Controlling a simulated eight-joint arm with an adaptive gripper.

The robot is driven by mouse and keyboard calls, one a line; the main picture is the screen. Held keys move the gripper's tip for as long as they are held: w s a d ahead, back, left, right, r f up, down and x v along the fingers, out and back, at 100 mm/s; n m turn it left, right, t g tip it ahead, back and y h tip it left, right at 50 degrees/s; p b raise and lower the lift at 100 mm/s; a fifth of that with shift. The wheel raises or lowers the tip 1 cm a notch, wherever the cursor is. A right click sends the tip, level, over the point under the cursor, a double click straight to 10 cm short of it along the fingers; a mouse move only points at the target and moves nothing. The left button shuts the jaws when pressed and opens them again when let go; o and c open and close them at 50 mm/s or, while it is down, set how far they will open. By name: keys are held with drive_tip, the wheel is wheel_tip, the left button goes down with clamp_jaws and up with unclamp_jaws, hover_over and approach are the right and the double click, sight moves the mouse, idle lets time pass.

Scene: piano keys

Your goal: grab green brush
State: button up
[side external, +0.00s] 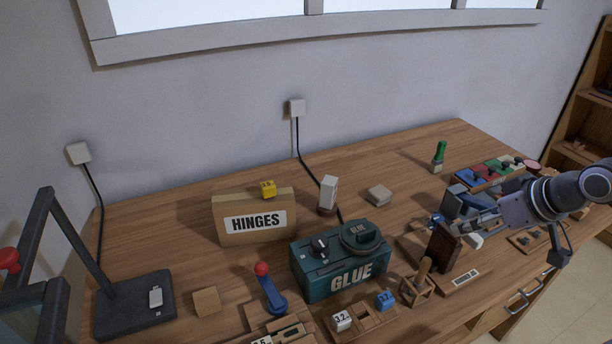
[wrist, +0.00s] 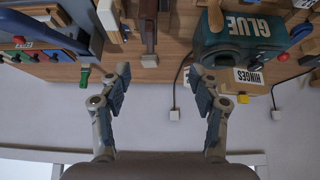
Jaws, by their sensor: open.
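The green brush (side external: 439,155) stands upright at the back right of the bench in the side view, with its green part up and a pale lower part. It also shows in the wrist view (wrist: 84,77), small and left of my fingers. My gripper (side external: 464,222) is at the right of the bench, nearer the front than the brush and apart from it. In the wrist view my two fingers (wrist: 160,82) are spread wide with nothing between them. In the side view, my fingertips are hard to separate from the things behind them.
A tray of coloured blocks (side external: 490,177) lies right of the brush. A dark brown wooden piece (side external: 443,246) stands by my gripper. The teal GLUE box (side external: 340,276) and the HINGES box (side external: 254,217) stand further left. The bench left of the brush is clear; the wall is behind.

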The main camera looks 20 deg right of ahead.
drive_tip(key=w+d+r+g, duration=0.1)
drive_tip(key=w+d+r, duration=0.4)
drive_tip(key=w, duration=0.4)
drive_tip(key=g, duration=0.3)
hover_over(442, 148)
drive_tip(key=s, duration=0.2)
drive_tip(key=f, duration=1)
drive_tip(key=shift+w+a+f, duration=0.15)
drive_tip(key=shift+a, duration=0.05)
drive_tip(key=shift+w+d+f, duration=0.15)
drive_tip(key=shift+d+f, duration=0.15)
drive_tip(key=shift+f, duration=0.3)
drive_tip(key=x, duration=0.5)
drive_tip(key=shift+s+d+x, duration=0.15)
drive_tip(key=shift+x, duration=1.2)
drive_tip(key=shift+s+d+x, duration=0.15)
drive_tip(key=shift+x, duration=1.15)
drive_tip(key=shift+f, duration=0.1)
drive_tip(key=c, duration=1.3)
